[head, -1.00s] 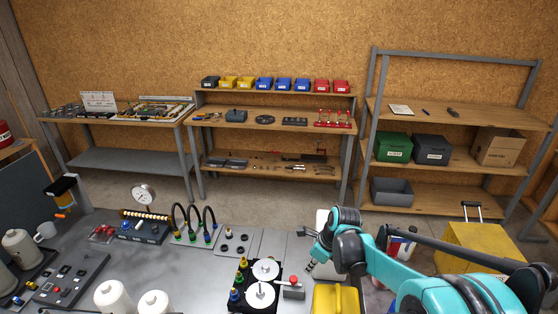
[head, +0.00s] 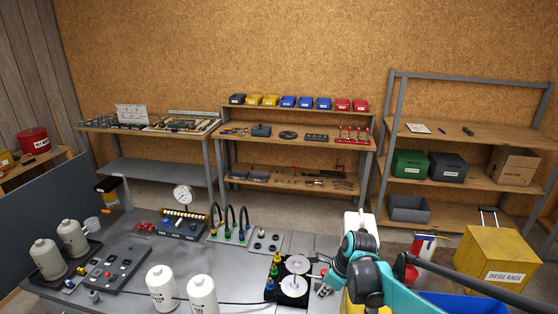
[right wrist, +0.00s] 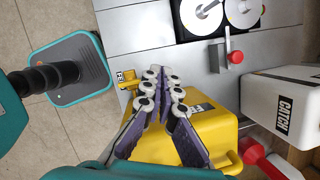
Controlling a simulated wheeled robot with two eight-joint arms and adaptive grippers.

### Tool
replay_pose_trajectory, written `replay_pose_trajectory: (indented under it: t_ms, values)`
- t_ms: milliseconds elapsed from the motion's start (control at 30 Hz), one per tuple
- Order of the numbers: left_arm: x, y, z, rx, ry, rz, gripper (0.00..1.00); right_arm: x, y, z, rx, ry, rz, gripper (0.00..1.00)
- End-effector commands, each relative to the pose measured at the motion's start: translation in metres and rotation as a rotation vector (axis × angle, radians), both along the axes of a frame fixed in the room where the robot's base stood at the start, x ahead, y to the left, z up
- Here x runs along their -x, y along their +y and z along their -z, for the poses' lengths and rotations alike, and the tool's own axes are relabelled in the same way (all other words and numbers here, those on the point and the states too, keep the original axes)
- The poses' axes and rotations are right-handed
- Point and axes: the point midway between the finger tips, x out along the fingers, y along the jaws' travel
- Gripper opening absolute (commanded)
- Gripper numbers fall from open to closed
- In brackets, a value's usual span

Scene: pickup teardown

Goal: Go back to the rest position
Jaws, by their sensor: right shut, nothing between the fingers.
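My left gripper is not in view.
The grey bench (head: 130,262) carries white bottles (head: 162,288), a gauge (head: 183,195) and cables. A white CATCH container (right wrist: 290,100) and a red-handled block (right wrist: 217,58) are near the gripper. A yellow DIESEL RAGS box (head: 500,262) and blue bin (head: 465,304) stand right.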

Motion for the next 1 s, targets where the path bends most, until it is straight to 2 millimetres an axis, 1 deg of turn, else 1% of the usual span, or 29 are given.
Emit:
replay_pose_trajectory:
  t_ms: [267,467,567,667,767,900,1000]
  values:
    - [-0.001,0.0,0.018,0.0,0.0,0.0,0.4,0.02,-0.005,-0.004,0.074,-0.086,-0.19,0.0]
    - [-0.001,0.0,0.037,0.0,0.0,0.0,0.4,0.047,-0.011,-0.007,0.177,-0.183,-0.426,0.0]
    - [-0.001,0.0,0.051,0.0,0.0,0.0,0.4,0.066,-0.016,-0.005,0.251,-0.244,-0.586,0.0]
    - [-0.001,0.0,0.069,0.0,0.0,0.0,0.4,0.092,-0.021,0.0,0.357,-0.315,-0.798,0.0]
    - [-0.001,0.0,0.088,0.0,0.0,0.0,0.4,0.12,-0.028,0.011,0.487,-0.383,-1.04,0.0]
    - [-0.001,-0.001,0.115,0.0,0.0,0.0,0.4,0.159,-0.036,0.033,0.688,-0.452,-1.391,0.0]
    - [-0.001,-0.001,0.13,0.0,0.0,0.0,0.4,0.182,-0.042,0.05,0.826,-0.477,-1.617,0.0]
